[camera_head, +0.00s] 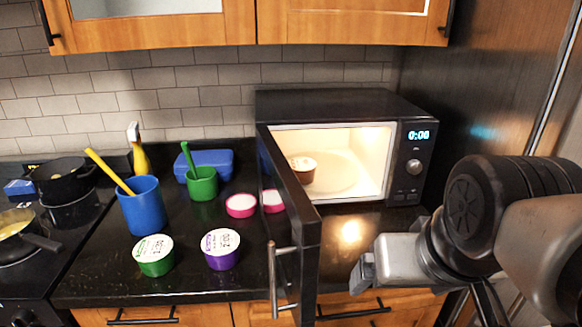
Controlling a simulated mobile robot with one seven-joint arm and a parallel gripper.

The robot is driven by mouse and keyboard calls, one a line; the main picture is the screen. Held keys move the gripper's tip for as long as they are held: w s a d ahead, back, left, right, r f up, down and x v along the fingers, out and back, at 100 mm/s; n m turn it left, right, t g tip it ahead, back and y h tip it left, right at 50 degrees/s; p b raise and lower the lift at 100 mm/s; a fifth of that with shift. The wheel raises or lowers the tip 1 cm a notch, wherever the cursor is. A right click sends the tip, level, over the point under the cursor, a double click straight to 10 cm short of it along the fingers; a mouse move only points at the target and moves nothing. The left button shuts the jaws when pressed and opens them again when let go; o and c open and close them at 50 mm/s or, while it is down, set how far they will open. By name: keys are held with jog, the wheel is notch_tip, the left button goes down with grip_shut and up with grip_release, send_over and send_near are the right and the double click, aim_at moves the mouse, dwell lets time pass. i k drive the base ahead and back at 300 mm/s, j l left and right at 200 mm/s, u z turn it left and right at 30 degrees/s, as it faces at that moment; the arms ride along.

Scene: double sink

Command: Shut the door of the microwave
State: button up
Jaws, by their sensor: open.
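The black microwave (345,104) stands on the dark counter at the back right, with its lit cavity showing and 0:00 on its display. Its door (303,225) is swung wide open toward me, hinged at the left, with a vertical metal handle (273,280) on its outer, left-facing side. A small brown cup with a pale lid (302,169) is inside on the turntable (335,177). My gripper (360,273) is open and empty, in front of the microwave. It is right of the door's free edge, apart from it, on the door's inner side.
A stove with pans is at far left. A tall dark panel (480,90) stands at right.

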aim_at(293, 227)
jog(key=k+j+u, duration=0.3)
jog(key=j, duration=0.35)
jog(key=i+u, duration=0.25)
jog(key=u, duration=0.25)
